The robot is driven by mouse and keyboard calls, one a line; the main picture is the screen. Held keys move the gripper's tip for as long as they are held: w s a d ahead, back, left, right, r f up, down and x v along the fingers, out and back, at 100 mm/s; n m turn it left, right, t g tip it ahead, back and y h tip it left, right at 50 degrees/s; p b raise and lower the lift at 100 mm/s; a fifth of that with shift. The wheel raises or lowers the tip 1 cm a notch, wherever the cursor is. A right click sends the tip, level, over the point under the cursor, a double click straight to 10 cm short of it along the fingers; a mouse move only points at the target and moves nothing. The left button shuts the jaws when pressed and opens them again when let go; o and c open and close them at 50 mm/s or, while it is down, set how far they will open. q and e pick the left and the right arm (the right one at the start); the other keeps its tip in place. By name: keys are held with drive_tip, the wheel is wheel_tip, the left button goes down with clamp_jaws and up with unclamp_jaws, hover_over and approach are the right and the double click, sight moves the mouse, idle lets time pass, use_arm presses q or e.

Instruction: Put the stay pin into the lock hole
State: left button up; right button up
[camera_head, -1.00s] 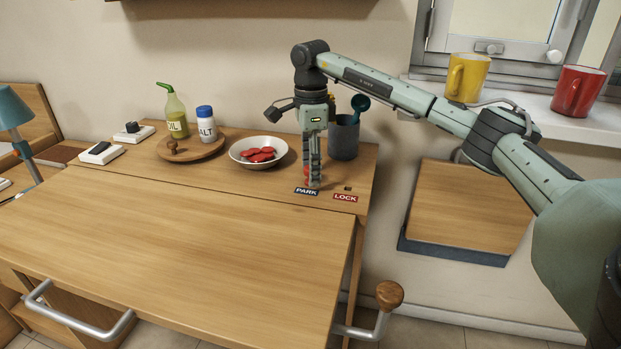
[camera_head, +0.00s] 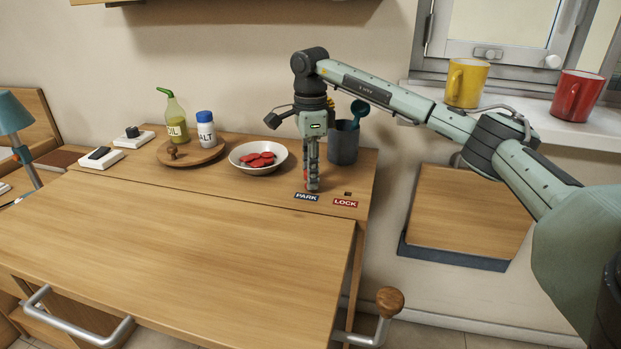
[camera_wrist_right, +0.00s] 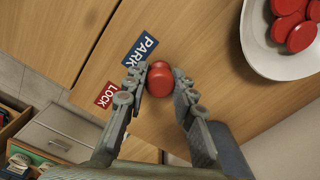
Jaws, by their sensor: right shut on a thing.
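The red stay pin (camera_wrist_right: 160,80) shows as a round red knob between the fingers in the right wrist view. My right gripper (camera_wrist_right: 160,78) is shut on it. In the head view my right gripper (camera_head: 312,187) points straight down just behind the PARK label (camera_head: 306,197), with a little red of the pin (camera_head: 306,178) beside the fingers. The pin's lower end is hidden, so I cannot tell whether it is seated. The lock hole (camera_head: 348,194) is a small dark opening behind the red LOCK label (camera_head: 345,203), to the right of the gripper. My left gripper is out of view.
A white bowl of red pieces (camera_head: 258,170) stands left of the gripper. A dark cup with a teal utensil (camera_head: 343,145) stands close behind it. A round wooden tray (camera_head: 190,162) holds oil and salt. The wooden lid (camera_head: 180,250) in front is clear.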

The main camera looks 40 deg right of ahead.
wheel_tip(320, 180, up, 9)
drive_tip(key=shift+r+p, duration=0.35)
drive_tip(key=shift+r, duration=0.3)
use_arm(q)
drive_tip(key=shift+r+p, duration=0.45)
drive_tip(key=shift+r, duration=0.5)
use_arm(e)
drive_tip(key=shift+r, duration=0.25)
